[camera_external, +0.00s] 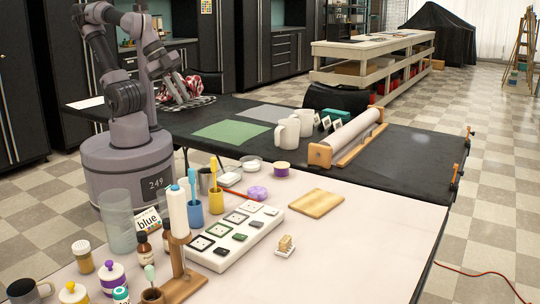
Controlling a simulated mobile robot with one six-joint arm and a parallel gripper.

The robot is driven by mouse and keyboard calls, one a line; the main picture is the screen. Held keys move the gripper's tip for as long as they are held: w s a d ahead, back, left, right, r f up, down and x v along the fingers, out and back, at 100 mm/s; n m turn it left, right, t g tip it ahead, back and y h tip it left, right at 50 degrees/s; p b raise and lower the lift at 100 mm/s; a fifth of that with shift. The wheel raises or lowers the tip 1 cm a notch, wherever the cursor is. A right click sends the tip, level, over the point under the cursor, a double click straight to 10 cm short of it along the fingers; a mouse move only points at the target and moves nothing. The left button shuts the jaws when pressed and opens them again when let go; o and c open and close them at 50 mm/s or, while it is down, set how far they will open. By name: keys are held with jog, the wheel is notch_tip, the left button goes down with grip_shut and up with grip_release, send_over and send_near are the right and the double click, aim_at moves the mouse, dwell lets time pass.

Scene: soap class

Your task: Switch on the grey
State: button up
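A white block (260,233) with several square dark-framed faces and small dark green, grey and black pieces lies on the near light table. It looks like a panel or tray; which piece is the grey one, or a switch, I cannot tell. A flat grey sheet (266,112) lies on the black table, behind a green sheet (231,132). My arm is folded up at the left. My gripper (181,91) hangs low near a red and white cloth at the back left, far from the white block. Its fingers are too small to read.
A white bottle (177,211) on a wooden stand, blue cup (195,214), yellow cup (216,202) and clear cylinder (118,221) crowd left of the block. A wooden board (316,204) lies to its right. White jugs (287,137) and a roller stand (347,138) are behind.

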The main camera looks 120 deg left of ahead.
jog(key=shift+n+h, duration=0.3)
jog(key=shift+n, duration=0.1)
jog(key=w+r+p, duration=0.1)
jog(key=w, duration=0.2)
jog(key=w+d+r+p, duration=0.1)
jog(key=w, duration=0.1)
jog(key=w+d+r+p, duration=0.1)
jog(key=w, duration=0.2)
jog(key=shift+w+r, duration=0.3)
jog(key=shift+w, duration=0.05)
grip_shut()
jog(key=n+g+h+p, duration=0.1)
jog(key=n+g+p, duration=0.15)
jog(key=p, duration=0.45)
send_over(261, 224)
jog(key=s, duration=0.5)
notch_tip(261, 224, down, 14)
jog(key=shift+f+n+t, duration=0.15)
jog(key=shift+n+t, duration=0.2)
jog(key=shift+n, duration=0.1)
jog(key=b+x, duration=0.1)
jog(key=x, duration=0.3)
jog(key=b+x, duration=0.2)
jog(key=x, duration=0.3)
jog(key=s+b+x, duration=0.1)
jog(key=b+x, duration=0.1)
jog(key=x, duration=0.3)
jog(key=shift+d+f, duration=0.15)
jog(key=shift+f, duration=0.05)
